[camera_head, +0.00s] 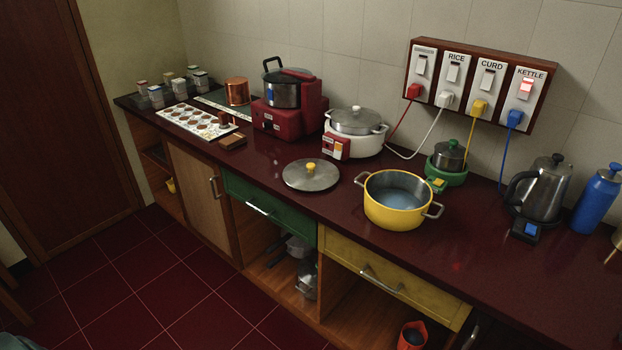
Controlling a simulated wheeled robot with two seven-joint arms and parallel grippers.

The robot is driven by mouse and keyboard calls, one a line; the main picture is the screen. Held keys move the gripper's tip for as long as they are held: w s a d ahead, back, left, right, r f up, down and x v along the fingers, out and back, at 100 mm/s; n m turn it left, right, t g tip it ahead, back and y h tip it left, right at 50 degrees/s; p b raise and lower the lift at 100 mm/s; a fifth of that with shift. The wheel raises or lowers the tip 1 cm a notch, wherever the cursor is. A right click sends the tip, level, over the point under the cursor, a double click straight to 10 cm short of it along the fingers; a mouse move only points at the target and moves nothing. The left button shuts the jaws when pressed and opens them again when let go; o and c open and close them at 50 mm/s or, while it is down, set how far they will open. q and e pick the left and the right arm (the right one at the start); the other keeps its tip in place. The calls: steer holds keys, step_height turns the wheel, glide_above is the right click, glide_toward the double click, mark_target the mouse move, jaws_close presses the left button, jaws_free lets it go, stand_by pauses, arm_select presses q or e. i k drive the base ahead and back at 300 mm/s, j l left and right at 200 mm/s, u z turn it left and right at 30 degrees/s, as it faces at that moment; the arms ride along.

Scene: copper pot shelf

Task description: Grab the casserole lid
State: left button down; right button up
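The casserole lid (311,175) is a round, flat metal lid with a yellow knob on top. It lies flat on the dark red counter, knob up. A yellow casserole pot (392,211) with two metal side handles stands to its right. The pot is uncovered and its bluish-grey inside shows. The lid and the pot are apart, with a small gap of bare counter between them. Neither of my grippers is in view.
The counter (500,280) is clear at the front right. Behind the lid are a white rice cooker (355,143) and a red mixer (288,121). A small green-based cooker (447,178), kettle (540,190) and blue bottle (596,200) stand right. Cords hang from the switch panel (436,54).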

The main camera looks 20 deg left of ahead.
mark_target(305, 174)
steer(key=i+j+z, duration=0.1)
steer(key=j, duration=0.3)
steer(key=i+j+z, duration=0.1)
steer(key=i+j, duration=0.25)
steer(key=i+j+z, duration=0.15)
steer(key=j, duration=0.3)
